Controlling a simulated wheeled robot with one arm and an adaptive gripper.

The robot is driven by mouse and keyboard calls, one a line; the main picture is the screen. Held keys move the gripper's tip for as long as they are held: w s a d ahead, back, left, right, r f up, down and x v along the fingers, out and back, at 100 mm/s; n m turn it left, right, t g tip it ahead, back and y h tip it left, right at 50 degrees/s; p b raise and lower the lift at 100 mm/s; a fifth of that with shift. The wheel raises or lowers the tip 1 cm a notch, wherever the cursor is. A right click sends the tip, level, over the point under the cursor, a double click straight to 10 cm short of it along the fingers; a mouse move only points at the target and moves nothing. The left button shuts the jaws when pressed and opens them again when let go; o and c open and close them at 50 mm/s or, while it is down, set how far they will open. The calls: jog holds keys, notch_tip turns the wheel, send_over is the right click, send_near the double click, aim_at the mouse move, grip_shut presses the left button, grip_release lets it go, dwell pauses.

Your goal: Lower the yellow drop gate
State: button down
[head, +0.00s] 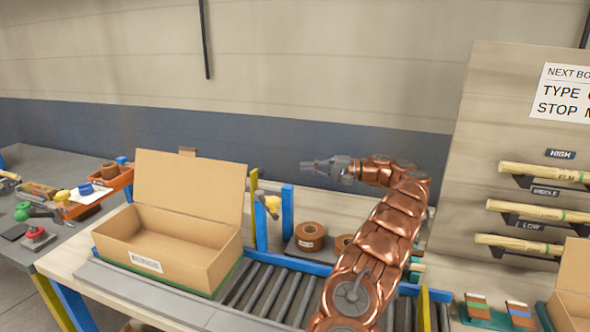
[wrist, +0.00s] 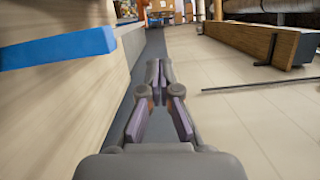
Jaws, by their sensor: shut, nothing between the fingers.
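A narrow yellow upright (head: 254,190) stands beside the right end of the open carton, at the far left of the rollers. A second yellow upright (head: 423,309) stands at the right of the rollers, close to my arm. I cannot tell for sure which one is the drop gate. My gripper (head: 308,165) is raised above the back of the conveyor, pointing left, apart from both uprights. In the wrist view my gripper (wrist: 159,72) has its fingers together with nothing between them. Neither yellow upright shows clearly there.
The open carton (head: 158,272) rests left of the roller conveyor (head: 268,292). Blue posts (head: 288,217) and brown tape rolls (head: 310,236) stand behind the rollers. A board with wooden rods (head: 540,173) stands right. A blue bar (wrist: 58,50) lies left in the wrist view.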

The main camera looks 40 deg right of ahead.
jog(key=w+a+p, duration=0.3)
jog(key=w+a, duration=0.1)
jog(key=a, duration=0.6)
jog(key=shift+w+r, duration=0.25)
jog(key=shift+w, duration=0.05)
dwell(0.4)
jog(key=shift+a+b, duration=0.25)
jog(key=shift+b, duration=0.2)
